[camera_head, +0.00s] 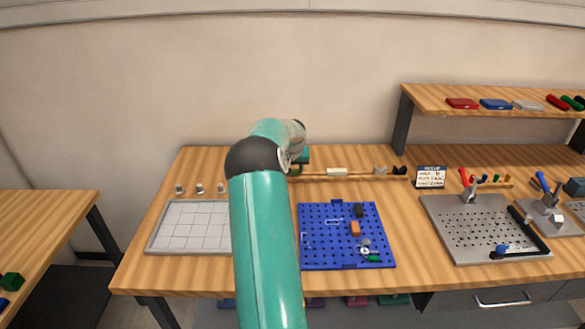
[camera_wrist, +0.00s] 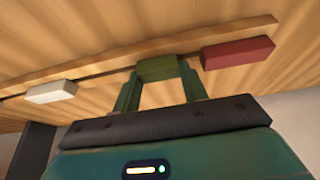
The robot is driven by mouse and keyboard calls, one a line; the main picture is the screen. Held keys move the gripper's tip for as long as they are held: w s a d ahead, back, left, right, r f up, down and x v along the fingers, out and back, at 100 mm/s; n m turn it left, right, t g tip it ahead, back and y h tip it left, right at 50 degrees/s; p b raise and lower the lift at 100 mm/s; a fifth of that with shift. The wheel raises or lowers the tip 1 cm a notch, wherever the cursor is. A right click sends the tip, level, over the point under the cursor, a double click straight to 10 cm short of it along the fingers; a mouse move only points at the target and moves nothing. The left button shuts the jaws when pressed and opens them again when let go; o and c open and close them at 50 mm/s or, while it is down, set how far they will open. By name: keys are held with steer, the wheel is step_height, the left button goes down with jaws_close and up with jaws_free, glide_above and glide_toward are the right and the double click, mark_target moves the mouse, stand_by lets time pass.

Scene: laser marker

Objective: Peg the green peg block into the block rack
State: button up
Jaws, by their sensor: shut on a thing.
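The green peg block (camera_wrist: 157,68) is between the two fingers of my gripper (camera_wrist: 160,82) in the wrist view. The gripper is shut on it. The block rack (camera_wrist: 110,74) is a long wooden strip, and the held block is at it, between a white block (camera_wrist: 52,92) and a red block (camera_wrist: 238,53). I cannot tell whether its underside is seated or just above the strip. In the head view the rack (camera_head: 365,177) runs along the back of the table, with the white block (camera_head: 337,171) on it. My arm hides the red block there.
A blue pegboard (camera_head: 320,255) with small parts lies in front of the rack. A white gridded plate (camera_head: 185,228) is to its left and a grey perforated plate (camera_head: 475,220) to its right. A raised shelf (camera_head: 430,97) stands at the back right.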

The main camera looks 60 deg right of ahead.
steer(key=o, duration=1)
steer(key=shift+o, duration=0.2)
steer(key=v, duration=1.3)
steer(key=shift+r, duration=0.3)
steer(key=shift+s+a, duration=0.1)
steer(key=shift+a, duration=0.05)
